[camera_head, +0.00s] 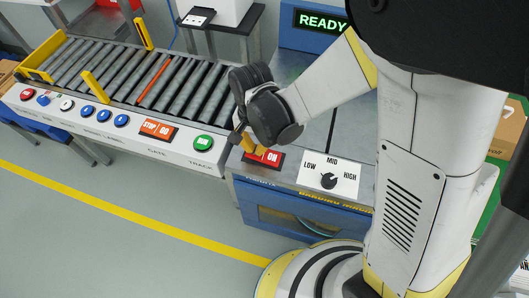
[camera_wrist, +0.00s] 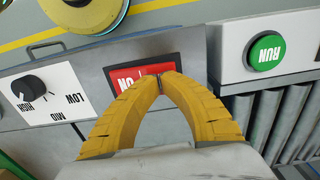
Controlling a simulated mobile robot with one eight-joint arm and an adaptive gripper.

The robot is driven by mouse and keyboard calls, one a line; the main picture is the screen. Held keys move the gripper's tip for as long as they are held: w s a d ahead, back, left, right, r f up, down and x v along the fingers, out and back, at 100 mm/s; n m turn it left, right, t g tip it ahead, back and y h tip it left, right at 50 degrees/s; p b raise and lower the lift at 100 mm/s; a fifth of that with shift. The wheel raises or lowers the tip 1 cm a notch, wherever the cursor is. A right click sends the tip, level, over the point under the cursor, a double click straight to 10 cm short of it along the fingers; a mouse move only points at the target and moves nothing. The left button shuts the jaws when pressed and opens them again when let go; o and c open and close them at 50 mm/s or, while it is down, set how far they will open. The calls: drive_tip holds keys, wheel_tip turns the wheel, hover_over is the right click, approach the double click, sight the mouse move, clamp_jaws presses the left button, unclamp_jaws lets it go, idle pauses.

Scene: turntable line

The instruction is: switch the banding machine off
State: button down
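The banding machine (camera_head: 300,218) is a blue and grey cabinet at the bottom centre of the head view. Its red power switch (camera_head: 273,159) is on the top panel, with "ON" readable; it also shows in the wrist view (camera_wrist: 125,79). My gripper (camera_wrist: 161,78) has its two yellow curved fingers with tips together in front of the switch, hiding its other half. In the head view my gripper (camera_head: 255,150) is right at the switch. Whether the tips touch it I cannot tell. Nothing is held.
A LOW-MID-HIGH dial (camera_head: 328,181) is beside the switch. A green button (camera_head: 203,143), reading RUN in the wrist view (camera_wrist: 265,53), is on the neighbouring conveyor's panel. The roller conveyor (camera_head: 115,72) extends left. A display (camera_head: 321,21) reads READY.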

drive_tip(key=shift+f, duration=0.4)
drive_tip(key=shift+r+p, duration=2.4)
drive_tip(key=shift+r, duration=1.2)
drive_tip(key=shift+f, duration=0.1)
drive_tip(key=s+d+r+n+t, duration=0.2)
drive_tip(key=d+r+t, duration=0.1)
drive_tip(key=d+r, duration=0.6)
drive_tip(key=s+d+r+n+t, duration=0.1)
drive_tip(key=s+d+r+t, duration=0.2)
drive_tip(key=d+r, duration=0.6)
drive_tip(key=shift+s+d+r+n+t, duration=0.15)
drive_tip(key=shift+d+r+n+t, duration=0.35)
drive_tip(key=shift+d, duration=0.5)
drive_tip(key=shift+f, duration=0.2)
